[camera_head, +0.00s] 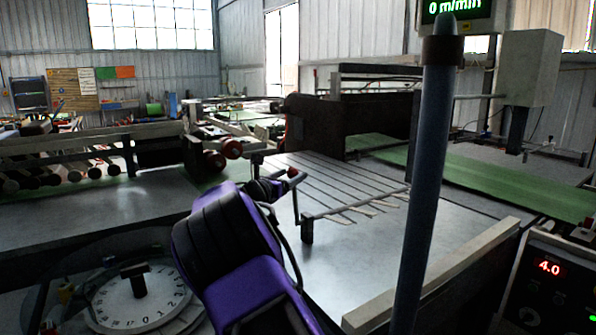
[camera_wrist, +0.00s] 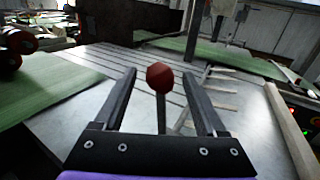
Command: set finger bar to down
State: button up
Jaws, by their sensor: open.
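The finger bar (camera_head: 352,207) is a pale bar along the near edge of a slatted section, with several pointed fingers sticking out below it. In the wrist view, a dark red ball knob (camera_wrist: 160,77) on a thin grey rod stands upright between my gripper's fingers. The knob also shows small in the head view (camera_head: 292,172). My gripper (camera_wrist: 162,73) is open, with one finger on each side of the knob and visible gaps on both sides. In the head view my purple and black arm hides part of the table around the rod.
A blue-grey post (camera_head: 424,180) rises in front at the right. A control box (camera_head: 548,285) reads 4.0, and a display (camera_head: 458,8) reads 0 m/min. A numbered dial (camera_head: 138,298) is at lower left. Rollers (camera_head: 215,155) stand left of my gripper. The metal table (camera_head: 345,262) is bare in front.

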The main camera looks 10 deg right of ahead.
jog(key=x, duration=0.4)
jog(key=shift+w+d, duration=0.2)
jog(key=shift+w, duration=0.05)
grip_shut()
dwell(1.3)
